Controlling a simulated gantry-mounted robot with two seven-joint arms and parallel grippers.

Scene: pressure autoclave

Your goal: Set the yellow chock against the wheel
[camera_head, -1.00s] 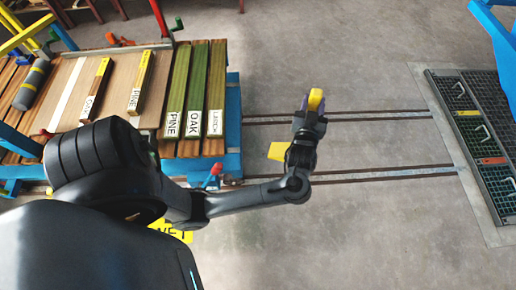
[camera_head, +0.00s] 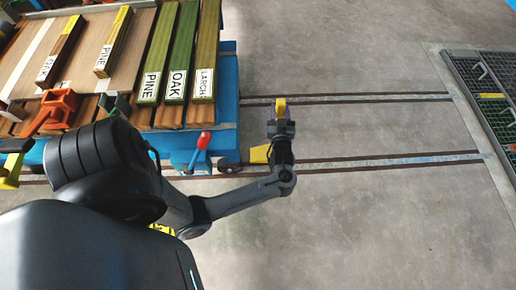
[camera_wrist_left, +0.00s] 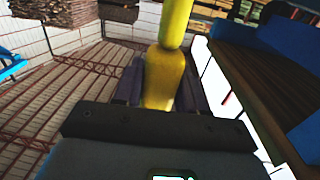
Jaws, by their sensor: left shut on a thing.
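My left gripper (camera_head: 280,122) is shut on the yellow chock (camera_head: 279,106), right of the blue cart in the head view. In the left wrist view, the chock's yellow body (camera_wrist_left: 164,80) stands between the dark fingers and runs out of the top of the picture. A flat yellow piece (camera_head: 260,154) shows left of my wrist, over the near rail; I cannot tell if it belongs to the chock. A dark wheel (camera_head: 228,165) sits under the cart's near right corner, left of that piece with a small gap in the picture. My right gripper is not in view.
The blue cart (camera_head: 229,110) carries labelled wood boards (camera_head: 178,62) and has a red-handled lever (camera_head: 203,141) near the wheel. Rails (camera_head: 360,98) run right across clear concrete floor. A floor grating (camera_head: 485,90) lies at the far right.

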